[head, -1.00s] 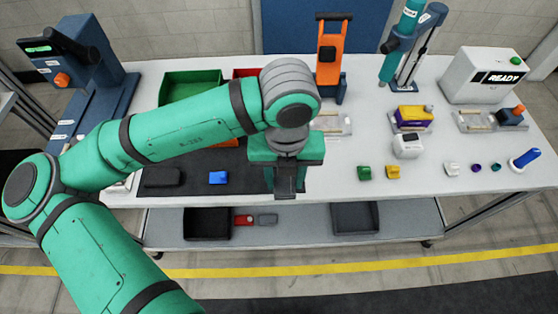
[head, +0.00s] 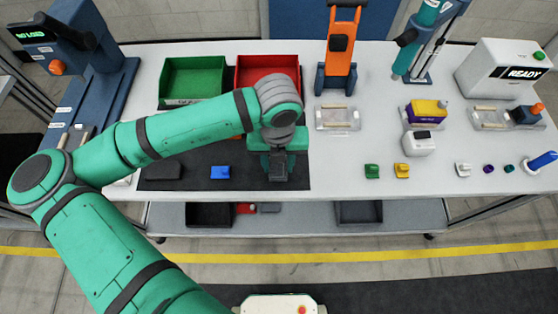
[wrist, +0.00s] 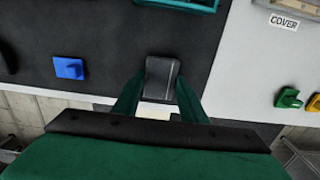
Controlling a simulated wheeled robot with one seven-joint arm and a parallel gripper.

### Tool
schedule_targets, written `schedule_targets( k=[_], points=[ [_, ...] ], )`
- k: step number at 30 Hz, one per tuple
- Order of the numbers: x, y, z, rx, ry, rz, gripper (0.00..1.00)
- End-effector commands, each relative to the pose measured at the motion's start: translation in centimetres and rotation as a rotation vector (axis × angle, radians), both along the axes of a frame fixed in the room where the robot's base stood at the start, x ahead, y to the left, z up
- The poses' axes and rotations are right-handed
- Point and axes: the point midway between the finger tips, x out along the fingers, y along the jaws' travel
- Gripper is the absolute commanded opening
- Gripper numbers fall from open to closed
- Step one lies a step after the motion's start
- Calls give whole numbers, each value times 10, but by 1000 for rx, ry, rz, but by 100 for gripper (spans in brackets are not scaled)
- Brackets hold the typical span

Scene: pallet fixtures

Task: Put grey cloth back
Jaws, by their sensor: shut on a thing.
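My gripper (head: 278,176) is over the right part of the black mat (head: 200,183) on the white table. In the wrist view its two fingers (wrist: 160,95) are closed on a dark grey folded piece, which looks like the grey cloth (wrist: 162,76). The cloth sits between the fingertips, over the mat near its right and front edges. I cannot tell whether it touches the mat. In the head view it is hard to separate from the dark fingers. Another dark grey flat piece (head: 163,171) lies at the mat's left.
A blue block (head: 219,172) lies on the mat. A green bin (head: 193,80) and a red bin (head: 258,72) stand behind it. Green (head: 372,171) and yellow (head: 402,171) pieces stand to the right. Dark trays (head: 358,212) are on the lower shelf. The table front between mat and green piece is clear.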

Motion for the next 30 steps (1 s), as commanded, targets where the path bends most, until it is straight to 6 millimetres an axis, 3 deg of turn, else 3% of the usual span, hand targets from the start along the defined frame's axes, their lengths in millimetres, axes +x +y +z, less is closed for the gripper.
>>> schedule_targets(
  k=[11,12,14,24,30],
  points=[
    [0,5,-4,0,1,11,20],
    [0,5,-3,0,0,12,48],
    [0,6,-3,0,0,12,57],
    [0,5,0,0,-1,10,57],
    [0,3,24,0,-3,8,57]
  ],
)
